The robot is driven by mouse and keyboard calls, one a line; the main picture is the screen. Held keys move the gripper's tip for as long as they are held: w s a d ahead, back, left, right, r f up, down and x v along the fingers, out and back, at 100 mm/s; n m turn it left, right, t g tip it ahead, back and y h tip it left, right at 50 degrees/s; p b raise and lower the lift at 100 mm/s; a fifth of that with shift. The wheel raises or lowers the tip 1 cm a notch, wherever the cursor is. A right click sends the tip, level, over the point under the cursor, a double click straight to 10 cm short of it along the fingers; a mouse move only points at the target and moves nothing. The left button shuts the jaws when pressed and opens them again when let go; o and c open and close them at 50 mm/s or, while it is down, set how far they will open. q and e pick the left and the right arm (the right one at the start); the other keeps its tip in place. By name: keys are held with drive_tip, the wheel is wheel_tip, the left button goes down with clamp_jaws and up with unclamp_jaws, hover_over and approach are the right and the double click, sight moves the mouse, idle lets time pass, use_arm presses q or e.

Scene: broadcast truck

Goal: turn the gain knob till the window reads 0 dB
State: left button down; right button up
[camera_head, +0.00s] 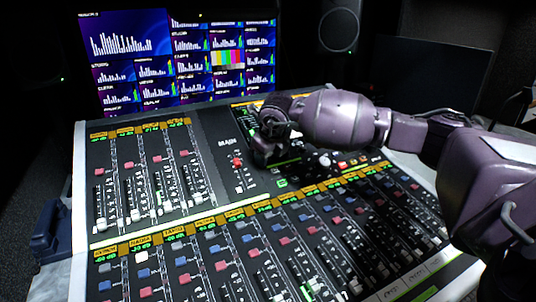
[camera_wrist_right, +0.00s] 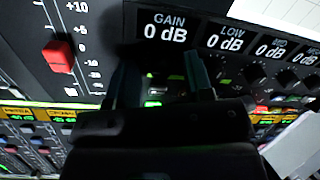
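The gain window (camera_wrist_right: 166,29) in the right wrist view reads 0 dB, white on black under the word GAIN. My right gripper (camera_wrist_right: 160,78) is just below that window, its two dark fingers apart on either side of the spot where the gain knob sits. The knob itself is lost in dark shadow between the fingers, and I cannot see contact. In the head view my right gripper (camera_head: 272,140) is down at the console's upper middle panel, and my arm hides the knob. My left gripper is not in view.
The mixing console (camera_head: 215,150) is crowded with faders and buttons. A red fader cap (camera_wrist_right: 59,54) is left of the gripper. The LOW window (camera_wrist_right: 226,42) and others beside it also read 0 dB. Screens (camera_head: 180,60) and a speaker (camera_head: 339,28) stand behind.

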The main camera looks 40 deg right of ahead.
drive_tip(key=shift+r, duration=0.3)
drive_tip(key=p+v, duration=0.1)
drive_tip(key=v, duration=0.3)
drive_tip(key=shift+r, duration=0.1)
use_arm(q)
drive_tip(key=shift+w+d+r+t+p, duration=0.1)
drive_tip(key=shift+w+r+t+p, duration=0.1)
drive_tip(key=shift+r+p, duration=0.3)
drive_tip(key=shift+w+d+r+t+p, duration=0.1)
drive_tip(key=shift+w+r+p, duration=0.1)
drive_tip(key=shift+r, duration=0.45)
use_arm(e)
drive_tip(key=v, duration=0.6)
drive_tip(key=shift+s, duration=0.2)
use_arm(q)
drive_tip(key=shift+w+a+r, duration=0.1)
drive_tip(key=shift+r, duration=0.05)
use_arm(e)
drive_tip(key=shift+a, duration=0.1)
